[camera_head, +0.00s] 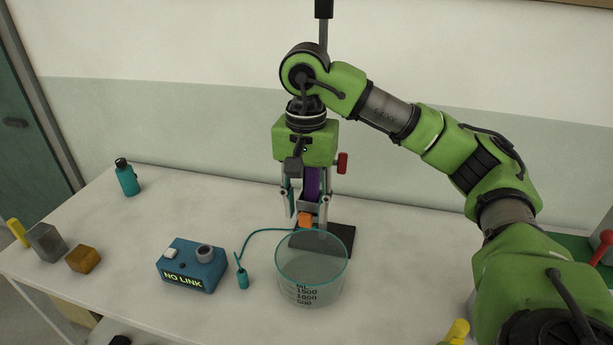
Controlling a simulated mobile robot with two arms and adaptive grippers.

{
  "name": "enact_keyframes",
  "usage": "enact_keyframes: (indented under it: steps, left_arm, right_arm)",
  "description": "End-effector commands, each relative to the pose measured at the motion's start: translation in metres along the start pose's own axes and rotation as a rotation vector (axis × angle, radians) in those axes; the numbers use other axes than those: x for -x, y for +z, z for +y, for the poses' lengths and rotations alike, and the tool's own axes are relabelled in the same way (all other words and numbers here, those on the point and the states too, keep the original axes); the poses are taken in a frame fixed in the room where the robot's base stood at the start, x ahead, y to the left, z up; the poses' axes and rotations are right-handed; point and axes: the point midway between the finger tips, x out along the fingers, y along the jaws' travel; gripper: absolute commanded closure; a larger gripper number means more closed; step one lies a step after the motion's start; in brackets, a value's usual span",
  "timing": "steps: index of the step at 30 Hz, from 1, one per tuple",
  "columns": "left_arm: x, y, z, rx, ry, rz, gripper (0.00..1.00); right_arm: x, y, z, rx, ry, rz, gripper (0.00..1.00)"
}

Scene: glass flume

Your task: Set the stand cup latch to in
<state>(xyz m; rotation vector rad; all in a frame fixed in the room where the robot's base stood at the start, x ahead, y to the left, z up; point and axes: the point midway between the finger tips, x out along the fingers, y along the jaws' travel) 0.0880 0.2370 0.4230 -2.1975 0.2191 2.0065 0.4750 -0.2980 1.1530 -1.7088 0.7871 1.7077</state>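The stand shows as a dark base plate (338,238) on the table and a grey rod (323,38) rising behind my arm. A purple part (313,182) shows between my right gripper's fingers, and a small orange piece (305,219) sits just below the fingertips. I cannot tell which of these is the cup latch, or its setting. My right gripper (304,198) points down in front of the stand with its fingers apart. Whether a finger touches the stand is unclear. My gripper hides much of the stand's middle. My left gripper is out of view.
A clear beaker (311,272) stands close in front of the stand. A blue box (190,266) reads "NO LINK"; a teal cable runs near a small teal plug (242,278). A red knob (342,162) is right of my gripper. A teal bottle (126,178) and blocks (83,259) are left.

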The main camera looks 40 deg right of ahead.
Motion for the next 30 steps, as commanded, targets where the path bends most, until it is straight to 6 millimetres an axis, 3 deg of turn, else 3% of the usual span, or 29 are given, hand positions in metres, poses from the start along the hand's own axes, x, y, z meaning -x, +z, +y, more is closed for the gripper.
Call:
enact_keyframes:
  steps: [21, 30]
  left_arm:
    - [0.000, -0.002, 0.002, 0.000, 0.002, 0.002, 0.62]
    - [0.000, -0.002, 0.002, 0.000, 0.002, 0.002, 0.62]
  right_arm:
    - [0.090, -0.002, 0.000, -0.002, -0.003, 0.004, 0.65]
    - [0.109, -0.003, 0.001, -0.004, -0.002, 0.002, 0.65]
